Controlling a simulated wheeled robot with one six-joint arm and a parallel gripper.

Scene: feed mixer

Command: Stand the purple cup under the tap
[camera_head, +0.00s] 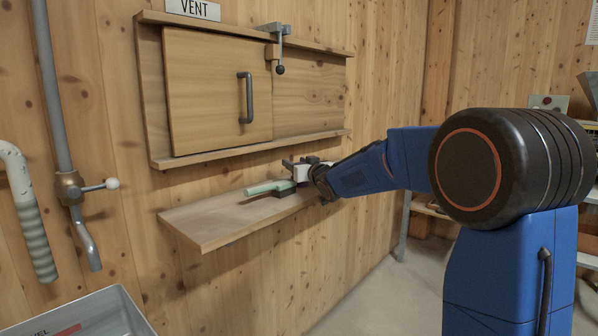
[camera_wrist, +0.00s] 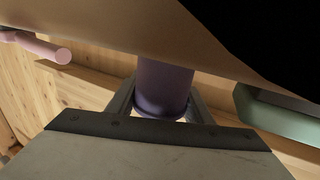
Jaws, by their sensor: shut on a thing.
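My gripper (camera_head: 299,171) is at the shelf (camera_head: 208,229) below the hatch in the head view. In the wrist view, its two fingers (camera_wrist: 161,103) are on either side of the purple cup (camera_wrist: 162,86), shut on it. The cup is not clearly seen in the head view, and I cannot tell whether it touches the shelf. The tap (camera_head: 70,188), a brass body with a grey spout and a white-knobbed lever, is on the wall at the far left, well apart from my gripper.
A pale green long object (camera_head: 268,187) lies on the shelf beside my gripper. A pink rod (camera_wrist: 42,47) shows in the wrist view. The wooden hatch (camera_head: 210,95) is above the shelf. A grey bin (camera_head: 95,315) stands at lower left, and a white pipe (camera_head: 22,185) is left of the tap.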

